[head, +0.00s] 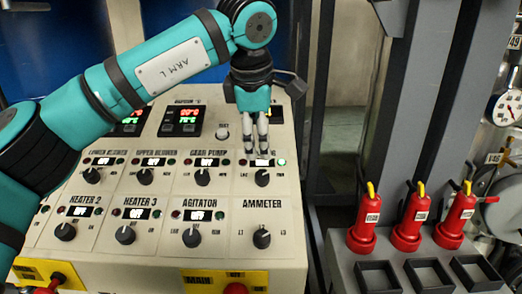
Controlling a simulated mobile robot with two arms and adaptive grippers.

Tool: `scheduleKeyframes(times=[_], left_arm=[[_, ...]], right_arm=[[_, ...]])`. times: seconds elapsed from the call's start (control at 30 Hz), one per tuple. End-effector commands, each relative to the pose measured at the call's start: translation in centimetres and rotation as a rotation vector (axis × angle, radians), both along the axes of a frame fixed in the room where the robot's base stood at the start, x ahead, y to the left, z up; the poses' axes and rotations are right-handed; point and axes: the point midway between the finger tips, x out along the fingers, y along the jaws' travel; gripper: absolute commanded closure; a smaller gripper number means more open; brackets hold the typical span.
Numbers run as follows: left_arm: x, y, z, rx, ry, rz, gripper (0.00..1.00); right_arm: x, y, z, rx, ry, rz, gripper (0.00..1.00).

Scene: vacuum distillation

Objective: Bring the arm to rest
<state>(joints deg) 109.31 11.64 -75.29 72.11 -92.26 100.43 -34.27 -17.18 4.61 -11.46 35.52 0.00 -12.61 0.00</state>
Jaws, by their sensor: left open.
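My left arm (165,65), teal and marked "ARM L", reaches in from the left across the control panel (290,230). My left gripper (257,150) points down in front of the panel's upper right part. Its two slim fingers are close to each other but open, and I see nothing held between them. The fingertips are just above a black knob (262,178) in the upper row and cover that knob's label and part of its display. I cannot tell whether they touch the panel. A green lamp (282,162) beside it is lit. My right gripper is not in view.
Several other knobs, such as the ammeter knob (262,239), sit on the panel. A red button (235,289) is at its bottom edge. On the right, several red bottle-like objects (410,232) with yellow tips stand on a grey stand (345,262). Dark posts (385,130) rise behind.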

Motion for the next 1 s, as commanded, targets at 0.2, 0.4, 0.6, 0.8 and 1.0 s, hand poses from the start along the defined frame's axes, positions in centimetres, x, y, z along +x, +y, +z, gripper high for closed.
scheduleKeyframes(times=[0.2, 0.4, 0.6, 0.8, 1.0], left_arm=[[-0.2, 0.0, 0.5, 0.001, 0.000, -0.001, 0.44], [-0.2, 0.0, 0.7, 0.000, 0.000, -0.001, 0.44], [-0.2, 0.0, 3.8, 0.000, -0.001, 0.000, 0.44], [-0.2, 0.0, 7.1, 0.000, 0.000, 0.000, 0.44], [-0.2, 0.0, 8.9, 0.001, 0.000, 0.000, 0.44]], right_arm=[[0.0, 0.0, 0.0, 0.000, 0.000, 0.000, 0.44], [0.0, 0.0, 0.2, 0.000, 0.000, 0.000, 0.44], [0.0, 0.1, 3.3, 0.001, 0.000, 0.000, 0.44], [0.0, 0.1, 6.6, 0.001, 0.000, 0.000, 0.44], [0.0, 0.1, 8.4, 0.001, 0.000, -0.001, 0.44]])
